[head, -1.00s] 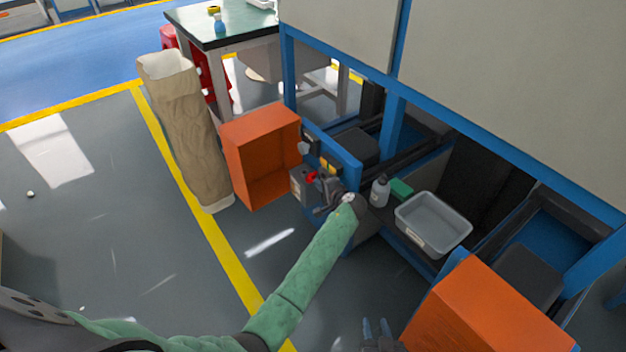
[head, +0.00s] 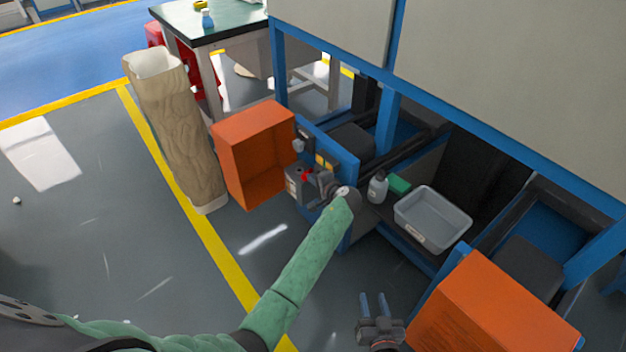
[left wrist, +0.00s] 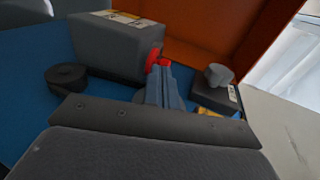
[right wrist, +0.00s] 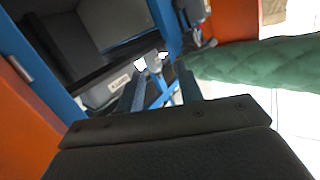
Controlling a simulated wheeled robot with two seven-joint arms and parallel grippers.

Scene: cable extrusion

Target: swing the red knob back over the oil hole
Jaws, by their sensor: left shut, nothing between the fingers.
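The red knob (head: 306,176) sits at the side of a grey box (head: 296,186) on the blue machine frame. In the left wrist view the red knob (left wrist: 153,60) is right at the tips of my left gripper (left wrist: 158,70), with the grey box (left wrist: 115,45) behind. My left gripper (head: 318,182) is shut and empty, its fingers beside or touching the knob; I cannot tell which. The oil hole cannot be made out. My right gripper (head: 374,304) is open and empty, low at the bottom of the head view; its parted fingers also show in the right wrist view (right wrist: 160,90).
An orange bin (head: 252,155) is left of the grey box; another orange box (head: 495,305) is at lower right. A white bottle (head: 377,188), green block (head: 399,184) and grey tray (head: 432,218) sit on the shelf. A black round part (left wrist: 66,77) lies near the left gripper.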

